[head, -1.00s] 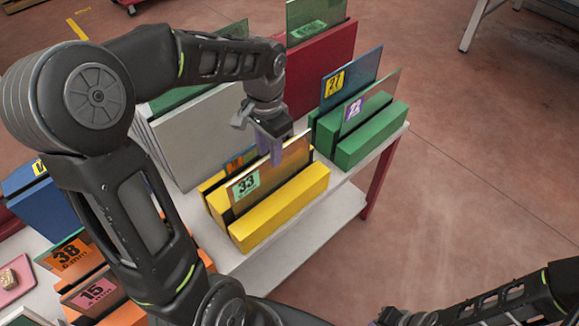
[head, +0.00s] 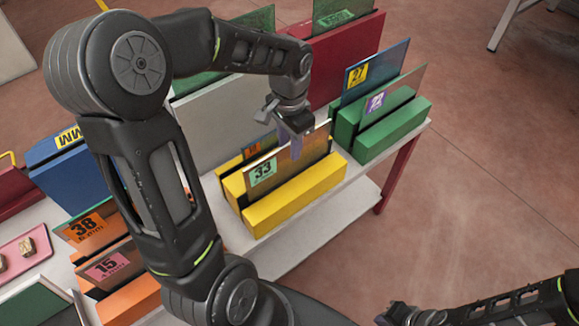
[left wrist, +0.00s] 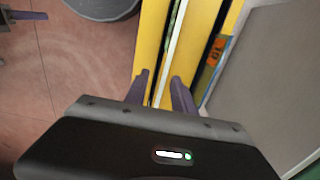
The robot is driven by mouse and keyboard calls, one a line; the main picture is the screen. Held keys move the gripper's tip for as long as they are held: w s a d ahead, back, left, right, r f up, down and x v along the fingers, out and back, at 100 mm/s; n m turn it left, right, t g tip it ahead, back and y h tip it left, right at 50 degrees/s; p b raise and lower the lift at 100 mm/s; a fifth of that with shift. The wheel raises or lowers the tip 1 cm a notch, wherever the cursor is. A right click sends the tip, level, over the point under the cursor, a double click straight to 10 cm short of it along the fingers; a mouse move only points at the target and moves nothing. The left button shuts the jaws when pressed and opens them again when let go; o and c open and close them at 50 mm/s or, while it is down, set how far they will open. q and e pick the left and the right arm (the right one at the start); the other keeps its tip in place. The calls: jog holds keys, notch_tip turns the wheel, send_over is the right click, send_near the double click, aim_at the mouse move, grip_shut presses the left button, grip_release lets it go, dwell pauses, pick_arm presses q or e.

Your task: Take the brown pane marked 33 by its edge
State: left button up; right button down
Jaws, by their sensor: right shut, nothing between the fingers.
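The brown pane marked 33 (head: 312,145) stands on edge in a slot of the yellow rack (head: 297,198), its green label facing me. My left gripper (head: 294,146) is over the pane's top edge, with one finger in front of its face. In the left wrist view the gripper's fingers (left wrist: 160,85) are apart, one on each side of the pane's thin edge (left wrist: 174,48). A gap shows, so it is open around the edge. My right gripper (head: 400,316) is shut and empty at the bottom, partly cut off.
Behind it in the yellow rack is a pane with an orange label (head: 253,148). A green rack (head: 385,135) with panes marked 27 and 22 stands to the right. An orange rack (head: 130,303) holds panes 38 and 15. A pink tray (head: 22,268) lies at left.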

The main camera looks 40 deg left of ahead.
aim_at(289, 168)
pick_arm(q)
notch_tip(289, 168, down, 5)
jog(key=shift+f+p, duration=0.1)
jog(key=shift+p, duration=0.45)
grip_shut()
dwell(0.4)
jog(key=shift+w+a, duration=0.1)
dwell(1.0)
